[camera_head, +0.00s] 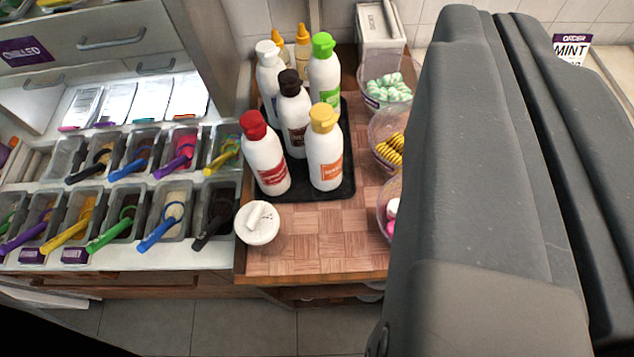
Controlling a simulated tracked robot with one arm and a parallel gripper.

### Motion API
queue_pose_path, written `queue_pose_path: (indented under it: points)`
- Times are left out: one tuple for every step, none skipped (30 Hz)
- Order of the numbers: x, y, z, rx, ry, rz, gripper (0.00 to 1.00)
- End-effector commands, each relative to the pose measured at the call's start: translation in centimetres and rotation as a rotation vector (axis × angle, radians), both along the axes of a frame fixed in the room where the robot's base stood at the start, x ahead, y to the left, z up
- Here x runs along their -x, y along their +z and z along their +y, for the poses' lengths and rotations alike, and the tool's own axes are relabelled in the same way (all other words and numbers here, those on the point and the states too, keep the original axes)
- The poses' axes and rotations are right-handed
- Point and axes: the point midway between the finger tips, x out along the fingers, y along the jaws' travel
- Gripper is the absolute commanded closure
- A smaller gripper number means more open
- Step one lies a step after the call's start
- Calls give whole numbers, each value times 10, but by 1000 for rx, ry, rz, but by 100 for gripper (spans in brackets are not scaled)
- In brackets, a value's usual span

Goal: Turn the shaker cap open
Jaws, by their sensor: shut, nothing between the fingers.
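The shaker (258,223) is white and round, seen from above at the front left corner of a wooden checkered board. Its cap has a raised white bar across the top and small dark dots. I cannot tell from here whether the cap is open or shut. My gripper (498,14) fills the right side of the view, large, dark grey and close to the camera. Its two long fingers lie close side by side, with nothing seen between them. It is well to the right of the shaker and apart from it.
Several squeeze bottles (265,165) with coloured caps stand on a black tray (343,187) behind the shaker. Clear cups of candies (388,88) stand along the right, partly hidden by my gripper. Topping bins with coloured scoops (160,218) lie left. The board (315,253) is bare right of the shaker.

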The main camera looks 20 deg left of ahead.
Motion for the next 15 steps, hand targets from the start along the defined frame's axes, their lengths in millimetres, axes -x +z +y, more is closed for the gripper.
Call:
queue_pose_path:
  points:
    - [0, 0, 0, 0, 0, 0, 100]
    - [0, 0, 0, 0, 0, 0, 100]
    - [0, 0, 0, 0, 0, 0, 100]
    - [0, 0, 0, 0, 0, 0, 100]
    - [0, 0, 0, 0, 0, 0, 100]
    - [0, 0, 0, 0, 0, 0, 100]
    - [0, 0, 0, 0, 0, 0, 100]
    - [0, 0, 0, 0, 0, 0, 100]
    - [0, 0, 0, 0, 0, 0, 100]
    - [0, 0, 0, -1, 0, 1, 100]
    - [-1, 0, 0, -3, 0, 3, 100]
    - [-3, -2, 0, -12, -1, 10, 100]
    - [-5, -5, 0, -23, -2, 20, 100]
    - [-9, -9, 0, -39, -3, 34, 100]
    - [-16, -16, 0, -70, -7, 61, 100]
